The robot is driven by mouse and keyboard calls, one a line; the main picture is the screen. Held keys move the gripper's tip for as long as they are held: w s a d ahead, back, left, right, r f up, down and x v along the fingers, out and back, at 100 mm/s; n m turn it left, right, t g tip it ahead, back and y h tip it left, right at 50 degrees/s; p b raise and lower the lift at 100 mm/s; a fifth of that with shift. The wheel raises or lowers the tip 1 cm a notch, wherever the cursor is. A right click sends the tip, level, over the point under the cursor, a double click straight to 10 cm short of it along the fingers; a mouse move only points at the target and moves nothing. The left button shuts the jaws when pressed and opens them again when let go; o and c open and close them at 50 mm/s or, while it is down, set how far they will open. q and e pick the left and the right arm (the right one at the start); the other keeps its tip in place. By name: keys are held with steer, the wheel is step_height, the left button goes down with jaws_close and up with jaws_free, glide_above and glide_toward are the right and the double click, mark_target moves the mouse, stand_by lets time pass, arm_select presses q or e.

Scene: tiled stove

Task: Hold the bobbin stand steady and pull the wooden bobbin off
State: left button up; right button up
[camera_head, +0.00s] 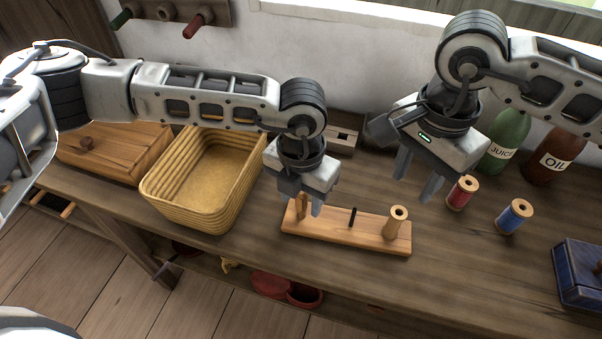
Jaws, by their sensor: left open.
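The bobbin stand (335,233) is a light wooden board lying near the front edge of the bench. A plain wooden bobbin (397,219) stands upright at its right end. A short dark peg (352,217) rises near the middle, and a wooden upright (302,206) shows at the left end. My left gripper (303,205) is open, pointing down over the stand's left end by this upright. Whether its fingers touch the upright I cannot tell. My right gripper (417,180) is open and empty, held above and behind the bobbin, apart from it.
A woven basket (165,206) and a wooden box (110,155) stand to the left. Red (462,193) and blue (515,216) thread spools stand right of the stand. Juice (507,140) and oil (556,153) bottles are behind them. A blue box (580,275) is at far right.

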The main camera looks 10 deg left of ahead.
arm_select(q)
steer(key=shift+f, duration=1.4)
steer(key=shift+c, duration=0.3)
jaws_close()
